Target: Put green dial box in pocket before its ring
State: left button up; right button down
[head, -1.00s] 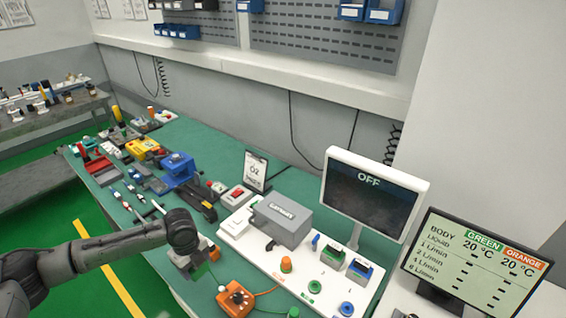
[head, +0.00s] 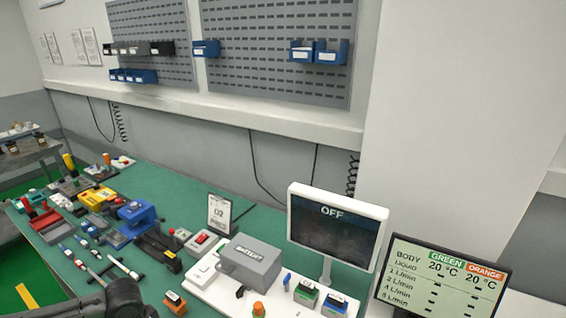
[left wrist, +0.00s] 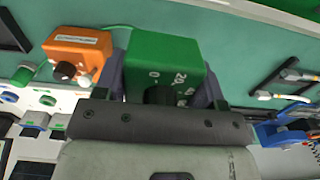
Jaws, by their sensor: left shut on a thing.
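My left gripper (left wrist: 163,78) is shut on the green dial box (left wrist: 165,62) in the left wrist view, one finger on each side. The box has a black dial facing the wrist and pale markings; how high it is above the green surface is hard to tell. In the head view only part of my left arm shows at the bottom left; the gripper and box are out of frame. A white panel (left wrist: 80,96) lies at the left of the wrist view, with a green ring (left wrist: 47,100) on it. No pocket is clearly visible. My right gripper is not in view.
An orange dial box (left wrist: 78,50) sits left of the green box in the wrist view. In the head view, a grey box (head: 252,259) and the OFF screen (head: 335,230) stand at the panel. A readings monitor (head: 440,277) is at the right.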

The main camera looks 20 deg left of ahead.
pick_arm(q)
jog(key=d+n, duration=0.5)
jog(key=d, duration=0.8)
jog(key=w+d+r+m, duration=0.2)
jog(key=w+d+r, duration=0.45)
jog(key=r, duration=0.25)
jog(key=w+d+r+m, duration=0.2)
jog(key=w+d+r, duration=0.3)
jog(key=d+r, duration=0.35)
jog(key=s+r+p, duration=0.4)
jog(key=r+p, duration=0.9)
jog(key=p, duration=0.1)
jog(key=s+r+p, duration=0.4)
jog(key=r+p, duration=0.9)
jog(key=p, duration=0.1)
jog(key=shift+s+a, duration=0.25)
jog(key=shift+a, duration=0.05)
jog(key=shift+w+a+f, duration=0.1)
jog(key=shift+a, duration=0.05)
